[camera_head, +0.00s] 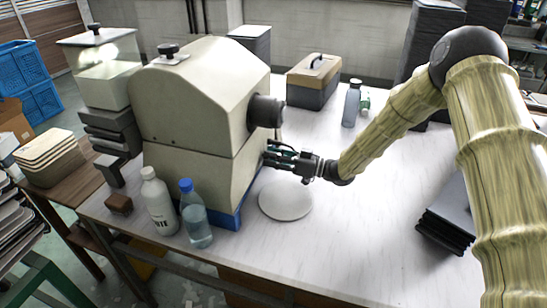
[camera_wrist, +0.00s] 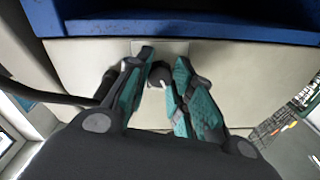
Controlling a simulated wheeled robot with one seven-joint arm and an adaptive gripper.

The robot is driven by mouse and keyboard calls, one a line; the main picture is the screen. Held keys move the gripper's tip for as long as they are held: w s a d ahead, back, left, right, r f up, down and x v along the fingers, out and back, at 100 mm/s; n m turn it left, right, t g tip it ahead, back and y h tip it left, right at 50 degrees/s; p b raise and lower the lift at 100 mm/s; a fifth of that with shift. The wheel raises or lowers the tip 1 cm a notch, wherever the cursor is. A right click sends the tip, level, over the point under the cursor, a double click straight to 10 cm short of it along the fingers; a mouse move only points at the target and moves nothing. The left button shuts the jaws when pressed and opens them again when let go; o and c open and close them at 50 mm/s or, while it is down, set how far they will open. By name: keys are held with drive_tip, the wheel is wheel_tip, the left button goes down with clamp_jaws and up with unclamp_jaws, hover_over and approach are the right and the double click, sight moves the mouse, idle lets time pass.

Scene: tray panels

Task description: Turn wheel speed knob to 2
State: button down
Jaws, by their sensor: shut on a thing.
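The cream-coloured machine (camera_head: 195,100) stands on the left part of the table. My gripper (camera_head: 272,155) reaches its right side below a large dark cylinder (camera_head: 265,112). In the wrist view my gripper (camera_wrist: 164,60) has its teal fingers on either side of a small dark round knob (camera_wrist: 159,76) with a white pointer mark. The fingers are shut on the knob. The pointer slants toward the lower left in the wrist view. Number marks around the knob cannot be read. The knob is hidden by my gripper in the head view.
A white round disc (camera_head: 286,200) lies on the table (camera_head: 350,240) below my gripper. A white bottle (camera_head: 160,205) and a blue-capped bottle (camera_head: 196,218) stand in front of the machine. A toolbox (camera_head: 313,85) and grey bottle (camera_head: 351,105) stand behind. The table's front middle is clear.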

drive_tip(key=c, duration=1.2)
unclamp_jaws()
drive_tip(key=v, duration=1.2)
